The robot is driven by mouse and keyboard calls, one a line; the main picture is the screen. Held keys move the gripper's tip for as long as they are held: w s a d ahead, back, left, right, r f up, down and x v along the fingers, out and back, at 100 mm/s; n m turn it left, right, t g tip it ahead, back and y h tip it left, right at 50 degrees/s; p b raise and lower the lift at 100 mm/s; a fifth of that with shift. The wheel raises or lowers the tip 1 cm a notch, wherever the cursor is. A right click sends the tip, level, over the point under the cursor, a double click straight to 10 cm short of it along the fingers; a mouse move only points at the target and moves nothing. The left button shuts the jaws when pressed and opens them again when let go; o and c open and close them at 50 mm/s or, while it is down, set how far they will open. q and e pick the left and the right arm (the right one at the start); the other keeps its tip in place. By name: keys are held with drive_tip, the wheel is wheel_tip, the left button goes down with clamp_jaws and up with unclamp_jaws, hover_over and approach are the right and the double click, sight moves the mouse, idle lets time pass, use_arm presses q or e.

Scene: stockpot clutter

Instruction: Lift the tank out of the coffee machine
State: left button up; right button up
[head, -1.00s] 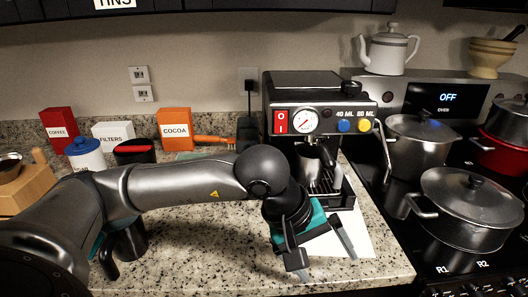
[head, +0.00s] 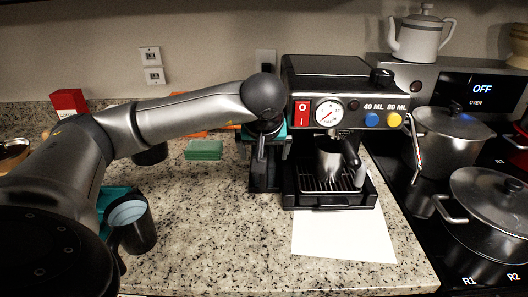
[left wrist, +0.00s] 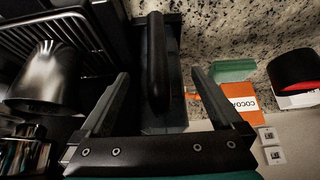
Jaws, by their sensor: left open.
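The coffee machine (head: 335,85) stands at the back of the counter, with a metal pitcher (head: 330,158) on its drip tray. The dark tank (head: 264,180) is at the machine's left side, mostly covered by my left gripper (head: 264,150) in the head view. In the left wrist view, the tank's body (left wrist: 172,110) and its long black handle (left wrist: 156,65) lie between the two spread fingers of my left gripper (left wrist: 159,78). The fingers are open on either side of the handle, with visible gaps. My right gripper is out of view.
A white sheet (head: 340,238) lies before the machine. A green sponge-like block (head: 204,149) and an orange cocoa box (left wrist: 240,103) are left of it. A dark mug (head: 138,233) stands at the front left. Pots (head: 485,210) crowd the stove on the right.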

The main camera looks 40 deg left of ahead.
use_arm(q)
drive_tip(key=w+a, duration=0.2)
drive_tip(key=w+a+f, duration=0.1)
drive_tip(key=w, duration=0.1)
drive_tip(key=shift+w+a, duration=0.2)
drive_tip(key=shift+a, duration=0.15)
drive_tip(key=shift+c, duration=0.2)
clamp_jaws()
idle(0.6)
